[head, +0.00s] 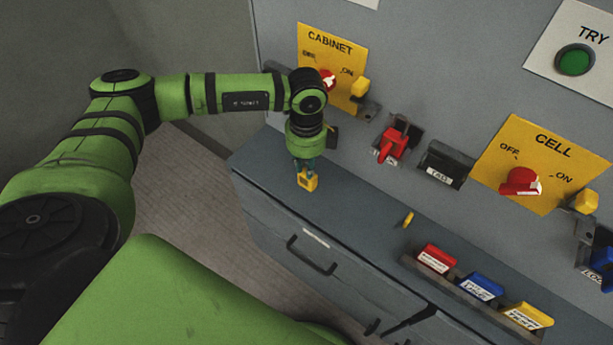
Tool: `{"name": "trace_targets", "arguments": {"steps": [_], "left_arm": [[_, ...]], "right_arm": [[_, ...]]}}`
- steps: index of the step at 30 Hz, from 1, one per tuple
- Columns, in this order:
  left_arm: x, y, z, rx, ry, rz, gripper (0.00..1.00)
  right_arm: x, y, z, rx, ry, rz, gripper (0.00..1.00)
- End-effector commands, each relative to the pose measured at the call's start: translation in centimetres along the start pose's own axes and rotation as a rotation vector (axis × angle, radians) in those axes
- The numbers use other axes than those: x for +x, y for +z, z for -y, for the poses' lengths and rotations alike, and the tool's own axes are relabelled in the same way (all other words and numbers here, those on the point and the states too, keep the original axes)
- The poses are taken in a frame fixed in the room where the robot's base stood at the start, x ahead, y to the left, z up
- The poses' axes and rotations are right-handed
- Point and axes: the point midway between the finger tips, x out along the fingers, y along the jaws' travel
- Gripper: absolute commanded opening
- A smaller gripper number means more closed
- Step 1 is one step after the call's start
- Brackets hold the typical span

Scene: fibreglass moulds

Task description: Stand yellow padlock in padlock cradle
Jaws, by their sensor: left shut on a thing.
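The yellow padlock (307,181) is in my left gripper (304,165), which is shut on it. The padlock hangs below the fingers, over the left end of the grey bench top; I cannot tell whether it touches the surface. A dark holder (333,136) shows on the panel just right of the gripper, partly hidden by it. Further right, a dark holder with a white label carries a red item (391,147). I cannot tell for sure which holder is the padlock cradle. My right gripper is not in view.
Yellow plates marked CABINET (331,42) and CELL (546,150) carry red switches. A black labelled box (445,165) is on the panel. A small yellow piece (408,219) lies on the bench top (350,210). A rack holds red, blue and yellow cards (481,287) at the front.

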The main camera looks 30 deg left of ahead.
Motion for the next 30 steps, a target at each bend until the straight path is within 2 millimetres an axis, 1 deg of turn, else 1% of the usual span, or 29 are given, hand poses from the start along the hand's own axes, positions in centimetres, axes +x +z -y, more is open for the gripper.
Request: {"name": "trace_targets", "arguments": {"steps": [2,6,10,12,19,23,24,25,26,30], "left_arm": [[0.7,0.0,0.0,0.000,0.000,0.000,0.00],[3.0,0.0,-0.1,0.000,0.002,0.001,0.00],[4.4,-0.1,0.0,0.001,0.001,-0.001,0.00],[4.7,0.0,0.0,0.001,-0.001,0.000,0.00],[4.8,0.0,0.0,0.001,-0.002,0.000,0.00],[5.3,0.0,0.0,0.001,-0.001,0.000,0.00],[5.3,0.0,0.0,0.001,-0.001,0.000,0.23],[5.2,0.0,0.0,0.001,-0.001,0.000,0.35],[5.2,0.0,0.0,0.001,-0.001,0.000,0.43],[5.2,0.0,0.0,0.001,-0.001,0.000,0.43]], "right_arm": [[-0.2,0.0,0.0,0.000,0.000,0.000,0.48],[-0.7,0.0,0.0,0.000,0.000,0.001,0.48],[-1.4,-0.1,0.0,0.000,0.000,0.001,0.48],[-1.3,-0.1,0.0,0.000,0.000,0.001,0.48],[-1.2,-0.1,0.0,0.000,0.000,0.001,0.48],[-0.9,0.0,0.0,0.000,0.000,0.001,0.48],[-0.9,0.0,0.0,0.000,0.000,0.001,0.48],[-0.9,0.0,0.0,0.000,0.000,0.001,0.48],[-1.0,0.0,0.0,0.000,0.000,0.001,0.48],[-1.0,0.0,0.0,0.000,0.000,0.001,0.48]]}}
